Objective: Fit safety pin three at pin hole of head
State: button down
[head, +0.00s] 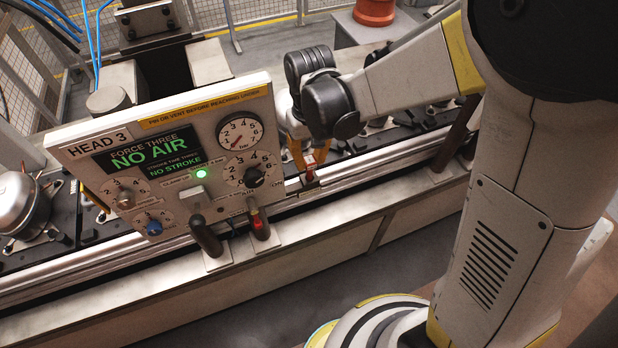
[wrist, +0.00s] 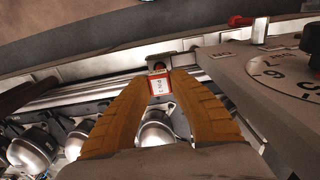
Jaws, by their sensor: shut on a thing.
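My gripper (head: 307,160) has orange fingers and is just right of the Head 3 panel (head: 160,150), above the rail. In the wrist view the fingers (wrist: 158,88) close around a white, red-edged tag of safety pin three (wrist: 160,86), marked with a 3. The pin's red part also shows between the fingers in the head view (head: 311,159). Just beyond the tips is a small metal bracket (wrist: 157,62) with something red at its middle; it also shows in the head view (head: 309,182). The pin's shaft and the hole are not clear, so I cannot tell whether they meet.
The panel reads "NO AIR" and "NO STROKE", with a lit green lamp (head: 201,174). A dark lever (head: 206,237) and a red-marked handle (head: 258,224) stick out below it. Silver compressors (wrist: 33,147) stand on the line. The panel edge is close to my fingers.

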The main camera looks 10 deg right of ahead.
jog(key=shift+r, duration=0.3)
jog(key=shift+r+p, duration=2.05)
jog(key=shift+r, duration=1)
